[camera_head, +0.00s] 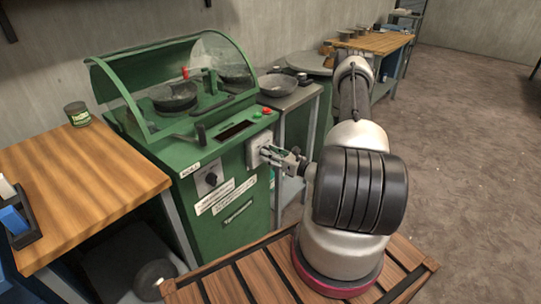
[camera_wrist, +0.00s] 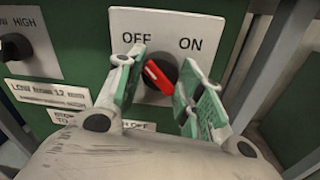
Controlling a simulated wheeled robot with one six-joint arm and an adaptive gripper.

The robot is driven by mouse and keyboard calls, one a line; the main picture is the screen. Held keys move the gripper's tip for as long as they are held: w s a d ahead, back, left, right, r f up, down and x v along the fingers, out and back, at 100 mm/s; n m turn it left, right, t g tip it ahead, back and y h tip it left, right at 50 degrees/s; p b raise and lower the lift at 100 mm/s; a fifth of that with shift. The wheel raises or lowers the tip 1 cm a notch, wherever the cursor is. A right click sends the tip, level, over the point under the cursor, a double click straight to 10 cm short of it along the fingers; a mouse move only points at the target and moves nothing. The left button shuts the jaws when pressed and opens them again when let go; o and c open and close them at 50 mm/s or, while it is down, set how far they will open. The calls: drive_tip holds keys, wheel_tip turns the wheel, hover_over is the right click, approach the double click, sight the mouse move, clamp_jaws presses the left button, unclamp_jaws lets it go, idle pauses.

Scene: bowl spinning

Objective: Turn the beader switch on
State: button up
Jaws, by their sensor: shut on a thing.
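The beader is a green machine (camera_head: 240,213) with a clear curved cover. On its front, a white plate (camera_head: 253,152) carries the beader switch, whose knob is hidden behind my gripper in the head view. In the wrist view the plate (camera_wrist: 215,20) reads OFF at left and ON at right. The switch knob (camera_wrist: 160,77) has a dark round base and a red handle, its upper end tilted left toward OFF. My gripper (camera_wrist: 162,66) is shut on the switch knob, one finger on each side. It also shows in the head view (camera_head: 270,152).
A second dial (camera_head: 211,179) marked LOW and HIGH sits left of the switch. A wooden table (camera_head: 75,195) with a green can (camera_head: 77,114) stands at left. A grey side table (camera_head: 295,98) holds a bowl (camera_head: 278,85). Open floor lies at right.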

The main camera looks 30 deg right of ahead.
drive_tip(key=shift+m, duration=0.3)
drive_tip(key=m, duration=0.9)
drive_tip(key=m+t+h, duration=0.1)
drive_tip(key=m, duration=0.7)
drive_tip(key=shift+f+m, duration=0.15)
drive_tip(key=shift+m, duration=0.25)
drive_tip(key=shift+a+m, duration=0.1)
drive_tip(key=shift+m, duration=0.2)
drive_tip(key=o, duration=1)
drive_tip(key=shift+s, duration=0.1)
drive_tip(key=v, duration=1.2)
drive_tip(key=shift+f, duration=0.15)
